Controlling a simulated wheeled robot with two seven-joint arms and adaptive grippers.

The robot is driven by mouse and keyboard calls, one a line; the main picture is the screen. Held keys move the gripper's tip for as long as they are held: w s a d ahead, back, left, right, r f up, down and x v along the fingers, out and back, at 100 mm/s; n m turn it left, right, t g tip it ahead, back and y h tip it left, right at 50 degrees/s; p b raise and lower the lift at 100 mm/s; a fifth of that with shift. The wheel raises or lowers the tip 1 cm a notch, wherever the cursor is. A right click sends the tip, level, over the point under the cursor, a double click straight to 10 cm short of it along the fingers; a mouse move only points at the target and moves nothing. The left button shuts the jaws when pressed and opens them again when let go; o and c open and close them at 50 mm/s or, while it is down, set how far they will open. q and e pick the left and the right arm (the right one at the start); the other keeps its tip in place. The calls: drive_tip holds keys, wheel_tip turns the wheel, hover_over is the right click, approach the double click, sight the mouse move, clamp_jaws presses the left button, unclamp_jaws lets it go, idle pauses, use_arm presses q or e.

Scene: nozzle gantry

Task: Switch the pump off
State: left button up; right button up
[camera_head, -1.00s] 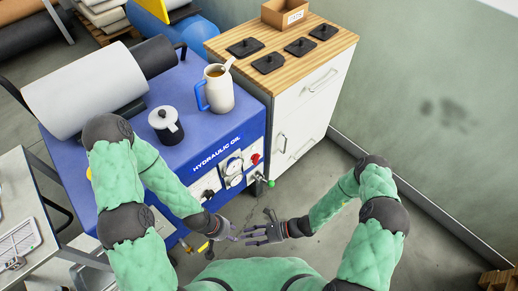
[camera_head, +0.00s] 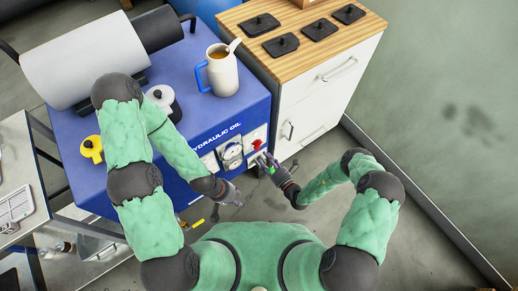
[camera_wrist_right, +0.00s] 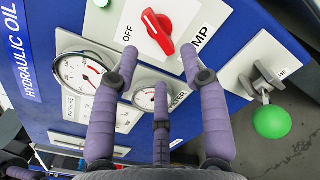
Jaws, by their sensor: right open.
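The pump switch is a red rotary knob (camera_wrist_right: 158,32) on a white plate marked OFF and PUMP; its handle slants in the right wrist view. In the head view the red knob (camera_head: 257,144) sits on the front of the blue hydraulic oil cabinet (camera_head: 88,165). My right gripper (camera_wrist_right: 158,72) is open, its fingers pointing at the plate just below the knob, with nothing between them. In the head view my right gripper (camera_head: 268,163) is close to the panel. My left gripper (camera_head: 235,194) hangs low before the cabinet; its finger state is unclear.
A lever with a green ball (camera_wrist_right: 271,121) stands right of the knob. Gauges (camera_wrist_right: 80,72) lie left and below. On the cabinet are a mug (camera_head: 222,72), a moka pot (camera_head: 161,98) and a large roll (camera_head: 75,65). A wooden-topped drawer unit (camera_head: 310,95) stands beside it.

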sight(258, 149)
drive_tip(key=shift+b+x, duration=0.55)
drive_tip(key=shift+x, duration=2.6)
clamp_jaws()
